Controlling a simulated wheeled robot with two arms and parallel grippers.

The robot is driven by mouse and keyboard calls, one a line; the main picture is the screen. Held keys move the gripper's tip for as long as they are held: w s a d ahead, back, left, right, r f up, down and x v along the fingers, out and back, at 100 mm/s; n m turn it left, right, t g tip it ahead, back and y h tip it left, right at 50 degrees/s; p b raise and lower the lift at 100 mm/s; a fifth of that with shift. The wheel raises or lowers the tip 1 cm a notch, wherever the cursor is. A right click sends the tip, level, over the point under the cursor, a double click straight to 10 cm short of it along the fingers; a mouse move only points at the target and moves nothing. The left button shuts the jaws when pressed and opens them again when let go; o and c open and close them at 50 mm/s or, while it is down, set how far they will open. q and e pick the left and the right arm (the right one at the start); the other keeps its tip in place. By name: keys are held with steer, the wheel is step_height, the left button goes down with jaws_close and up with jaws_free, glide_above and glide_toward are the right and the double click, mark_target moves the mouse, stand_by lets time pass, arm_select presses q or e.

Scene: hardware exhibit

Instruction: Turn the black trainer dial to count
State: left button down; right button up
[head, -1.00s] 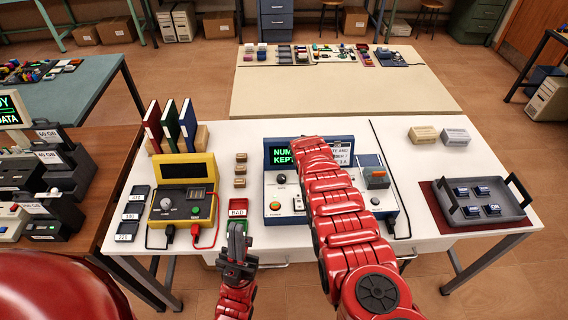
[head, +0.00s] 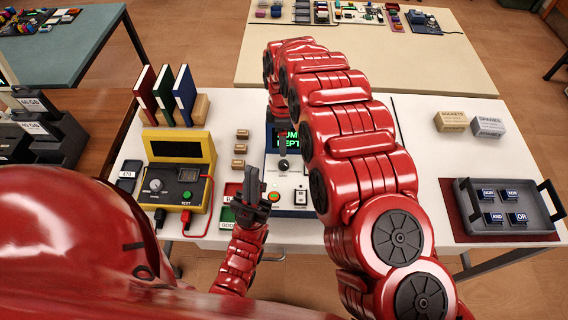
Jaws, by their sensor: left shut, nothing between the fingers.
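The blue-edged trainer (head: 300,212) stands on the white table, with a lit green display (head: 287,141) whose text is partly covered. Its black dial (head: 284,165) sits just below the display; its pointer is too small to read. My left gripper (head: 252,180) is shut and empty, in front of and left of the dial, apart from it. My right arm (head: 340,120) arches over the trainer and hides its right part. The right gripper's fingers cannot be made out.
A yellow meter (head: 178,180) stands left of the trainer, with small brown blocks (head: 240,148) between them. Red and green trays (head: 229,213) lie by my left gripper. A grey tray (head: 508,210) with several chips is at right. Table between trainer and grey tray is partly clear.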

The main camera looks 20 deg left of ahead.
mark_target(284, 163)
step_height(284, 163, down, 5)
steer(key=p, duration=0.3)
step_height(284, 163, down, 6)
steer(key=shift+w+r+b, duration=0.15)
steer(key=shift+r+b, duration=0.1)
steer(key=shift+b, duration=0.25)
steer(key=shift+f, duration=0.55)
jaws_close()
